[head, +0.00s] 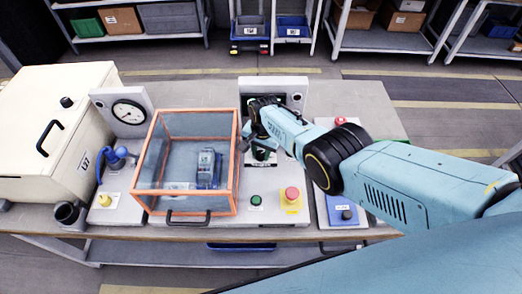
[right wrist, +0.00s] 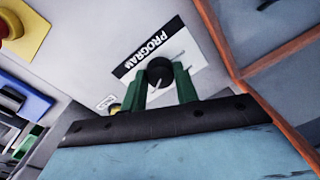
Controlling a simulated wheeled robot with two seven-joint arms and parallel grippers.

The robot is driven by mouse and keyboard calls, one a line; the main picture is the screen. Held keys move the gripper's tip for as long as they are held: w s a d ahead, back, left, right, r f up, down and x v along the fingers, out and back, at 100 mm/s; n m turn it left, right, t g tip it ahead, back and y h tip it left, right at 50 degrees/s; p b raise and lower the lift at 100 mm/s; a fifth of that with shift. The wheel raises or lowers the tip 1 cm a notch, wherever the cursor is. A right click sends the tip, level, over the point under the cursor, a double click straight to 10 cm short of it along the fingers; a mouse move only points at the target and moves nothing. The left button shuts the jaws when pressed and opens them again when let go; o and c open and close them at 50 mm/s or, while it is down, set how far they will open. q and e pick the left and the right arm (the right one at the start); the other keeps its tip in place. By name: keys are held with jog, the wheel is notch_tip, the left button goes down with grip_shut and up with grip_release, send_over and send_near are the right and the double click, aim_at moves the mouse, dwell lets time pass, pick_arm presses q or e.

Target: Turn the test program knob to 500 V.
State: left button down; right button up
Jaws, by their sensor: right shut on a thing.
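The test program knob (right wrist: 159,71) is a small round black knob on a light panel, beside a black-and-white label reading PROGRAM (right wrist: 150,47). My right gripper (right wrist: 166,88) has its two green fingers on either side of the knob and is shut on it. In the head view my right gripper (head: 262,152) reaches down to the panel just right of the orange-framed box and hides the knob. Position marks around the knob are partly visible, but voltage figures and the knob's setting cannot be read. My left gripper is not in view.
The orange-framed clear box (head: 237,180) stands close left of the gripper, with a device inside. A red emergency button (head: 291,194) and a green button (head: 256,200) sit in front. An upright panel (head: 297,84) stands behind. A cream cabinet (head: 50,130) stands far left.

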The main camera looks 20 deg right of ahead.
aim_at(262, 153)
jog(key=shift+w+r, duration=0.1)
dwell(0.3)
jog(key=o, duration=1)
notch_tip(262, 153, up, 6)
jog(key=p, duration=0.4)
jog(key=shift+d+r+p, duration=0.1)
jog(key=shift+d+p, duration=0.05)
jog(key=shift+p, duration=0.25)
jog(key=shift+s+d+r+p, duration=0.15)
jog(key=shift+r+p, duration=0.35)
jog(key=shift+r, duration=1.3)
jog(key=shift+s+a+r+p, duration=0.15)
jog(key=shift+r+p, duration=0.35)
jog(key=shift+r, duration=1.25)
jog(key=shift+d, duration=0.1)
